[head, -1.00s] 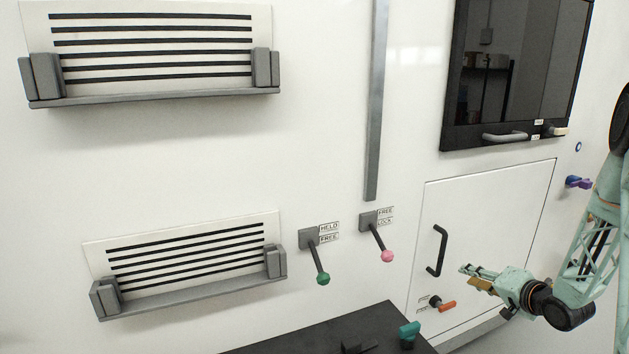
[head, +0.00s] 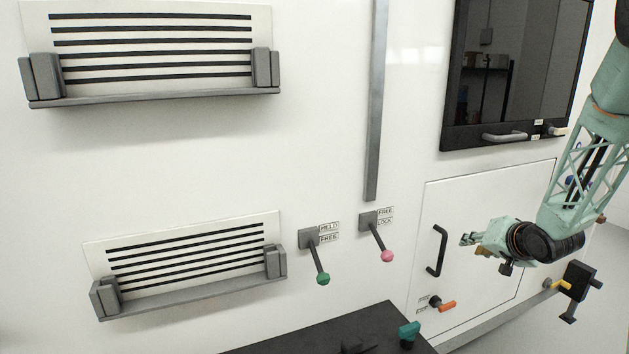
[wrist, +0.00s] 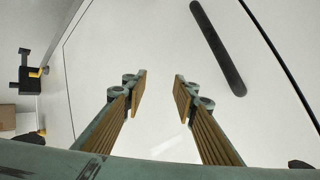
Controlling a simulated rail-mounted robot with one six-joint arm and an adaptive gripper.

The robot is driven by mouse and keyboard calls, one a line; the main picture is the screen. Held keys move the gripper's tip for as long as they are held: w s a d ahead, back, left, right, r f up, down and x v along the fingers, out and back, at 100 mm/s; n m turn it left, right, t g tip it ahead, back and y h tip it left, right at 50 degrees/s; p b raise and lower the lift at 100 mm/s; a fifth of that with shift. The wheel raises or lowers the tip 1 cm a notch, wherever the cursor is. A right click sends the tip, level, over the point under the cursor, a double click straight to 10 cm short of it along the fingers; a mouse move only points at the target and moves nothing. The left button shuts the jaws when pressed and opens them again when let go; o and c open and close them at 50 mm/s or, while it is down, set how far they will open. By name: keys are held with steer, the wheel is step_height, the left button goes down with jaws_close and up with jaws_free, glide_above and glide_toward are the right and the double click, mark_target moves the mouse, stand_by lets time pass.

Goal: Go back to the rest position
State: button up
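My gripper (head: 466,239) is in front of the white hatch door, to the right of the hatch's black handle, in the head view. In the wrist view my gripper (wrist: 160,92) shows two tan-padded fingers standing apart with nothing between them. The black handle (head: 437,251) is upright on the hatch door (head: 485,200); it also shows in the wrist view as a dark bar (wrist: 218,47) beyond the right finger. My gripper looks clear of the handle.
An orange-tipped latch (head: 446,306) is low on the hatch. A green-knobbed lever (head: 323,279) and a pink-knobbed lever (head: 387,256) are on the wall. A dark window (head: 515,75) is above the hatch. A black bracket with a yellow lever (head: 577,281) stands at lower right.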

steer(key=s+a+r+n+g+h, duration=0.1)
steer(key=s+a+r+g, duration=0.1)
steer(key=s+a+r, duration=0.6)
steer(key=s+a+r+n+g+h, duration=0.1)
steer(key=s+a+r, duration=0.3)
steer(key=s+r, duration=0.75)
steer(key=s+a+n+g, duration=0.1)
steer(key=s+a, duration=0.4)
steer(key=s, duration=0.7)
steer(key=s+a+n+g+y, duration=0.1)
steer(key=s+a, duration=0.5)
steer(key=s, duration=0.6)
steer(key=s+a+n+g+y, duration=0.1)
steer(key=s+a, duration=0.4)
steer(key=s, duration=0.8)
steer(key=shift+a+r+n+g, duration=0.3)
steer(key=shift+n+g, duration=0.2)
steer(key=shift+n, duration=0.1)
